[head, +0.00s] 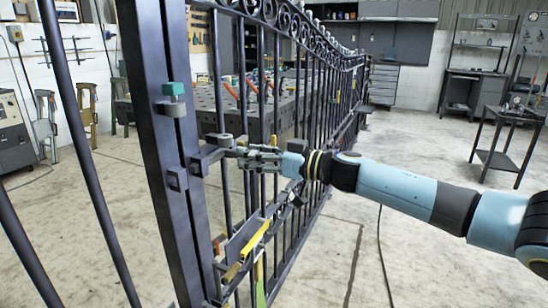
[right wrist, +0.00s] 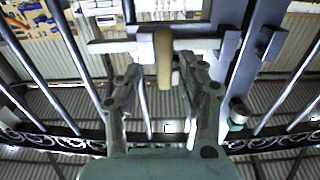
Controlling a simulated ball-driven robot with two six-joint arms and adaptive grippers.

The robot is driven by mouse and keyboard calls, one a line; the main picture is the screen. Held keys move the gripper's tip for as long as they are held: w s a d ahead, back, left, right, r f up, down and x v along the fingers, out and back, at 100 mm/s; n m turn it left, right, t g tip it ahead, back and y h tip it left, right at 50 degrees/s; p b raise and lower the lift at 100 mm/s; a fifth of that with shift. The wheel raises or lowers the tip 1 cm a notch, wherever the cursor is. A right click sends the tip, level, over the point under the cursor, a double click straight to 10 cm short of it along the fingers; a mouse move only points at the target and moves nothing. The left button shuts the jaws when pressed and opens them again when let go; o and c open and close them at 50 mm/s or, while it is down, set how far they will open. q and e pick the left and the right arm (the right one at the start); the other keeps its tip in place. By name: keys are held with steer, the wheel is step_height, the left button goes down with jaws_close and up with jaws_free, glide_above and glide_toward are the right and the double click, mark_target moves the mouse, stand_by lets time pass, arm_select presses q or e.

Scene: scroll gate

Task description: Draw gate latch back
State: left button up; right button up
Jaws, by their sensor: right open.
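The dark metal scroll gate (head: 290,100) stands with its frame beside a thick post (head: 165,130). The gate latch (head: 207,155) is a bar at the frame's edge, about mid-height. In the right wrist view the latch shows as a pale horizontal bar (right wrist: 108,46) with a tan upright handle (right wrist: 163,58). My right gripper (head: 243,152) is at the latch, coming from the right. Its open fingers (right wrist: 160,78) stand on either side of the handle; whether they touch it I cannot tell. My left gripper is not in view.
A teal-capped piece (head: 173,90) sticks out from the post above the latch. A tray with tools (head: 243,238) hangs on the gate below my right gripper. A perforated work table (head: 195,105) stands behind the bars. The floor to the right is mostly clear.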

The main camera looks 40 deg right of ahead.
steer(key=v, duration=1.1)
stand_by(0.5)
steer(key=s+f+m+g+h, duration=0.25)
steer(key=s+f, duration=0.25)
steer(key=f, duration=0.7)
steer(key=s+f+m+g+h, duration=0.1)
steer(key=s+f+m+h, duration=0.3)
steer(key=f, duration=0.8)
steer(key=s+f+m+g+h, duration=0.1)
steer(key=s+f+g+h, duration=0.1)
steer(key=s+f, duration=0.65)
steer(key=s+a+f+n+g, duration=0.1)
steer(key=s+a+f+g, duration=0.4)
steer(key=s+f, duration=0.5)
steer(key=s+a+f+n+g, duration=0.2)
steer(key=s+a+f+g, duration=0.3)
steer(key=s, duration=1.2)
step_height(320, 180, down, 6)
steer(key=a, duration=0.3)
steer(key=shift+s+y, duration=0.25)
steer(key=shift+y, duration=0.1)
